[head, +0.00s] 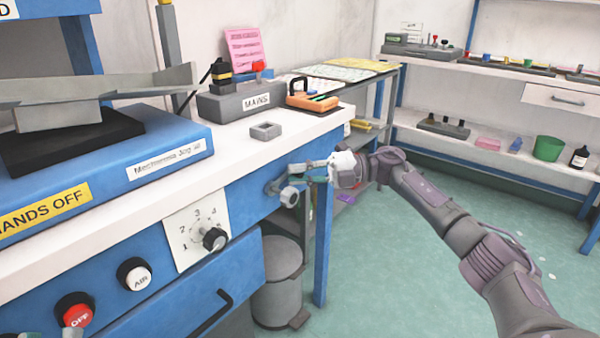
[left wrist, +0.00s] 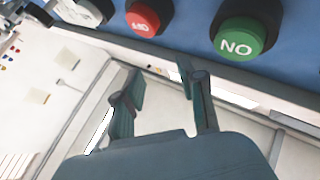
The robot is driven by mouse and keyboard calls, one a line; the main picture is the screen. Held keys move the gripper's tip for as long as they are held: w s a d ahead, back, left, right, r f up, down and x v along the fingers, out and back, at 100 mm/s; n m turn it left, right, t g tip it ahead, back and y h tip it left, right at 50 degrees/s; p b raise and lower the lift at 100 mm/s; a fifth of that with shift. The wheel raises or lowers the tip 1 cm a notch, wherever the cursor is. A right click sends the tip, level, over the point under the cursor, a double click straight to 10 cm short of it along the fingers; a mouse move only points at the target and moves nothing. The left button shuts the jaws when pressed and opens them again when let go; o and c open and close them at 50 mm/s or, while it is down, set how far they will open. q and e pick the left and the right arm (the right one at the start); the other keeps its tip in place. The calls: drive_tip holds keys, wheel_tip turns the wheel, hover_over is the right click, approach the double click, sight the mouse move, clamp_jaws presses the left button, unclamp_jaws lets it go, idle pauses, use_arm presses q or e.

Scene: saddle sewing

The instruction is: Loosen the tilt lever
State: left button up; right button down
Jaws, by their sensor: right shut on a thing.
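The tilt lever (head: 289,196), a grey piece with a round end, sticks out from the blue front of the bench near its right corner. My right gripper (head: 298,178) is at this lever with its fingers shut on it. The fingers partly hide the lever and its pivot, so its exact angle is hard to tell. My left gripper (left wrist: 160,86) is open and empty in the left wrist view, its fingers apart below the red and green buttons. In the head view only its tips show at the bottom left edge.
On the bench front are a red OFF button (head: 75,312), a white AIR button (head: 134,275) and a numbered dial (head: 213,238). A green button (left wrist: 240,42) shows in the left wrist view. A grey bin (head: 280,285) stands below the lever. Open floor lies to the right.

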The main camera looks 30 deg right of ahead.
idle(0.3)
drive_tip(key=c, duration=1.1)
unclamp_jaws()
drive_tip(key=v, duration=1.2)
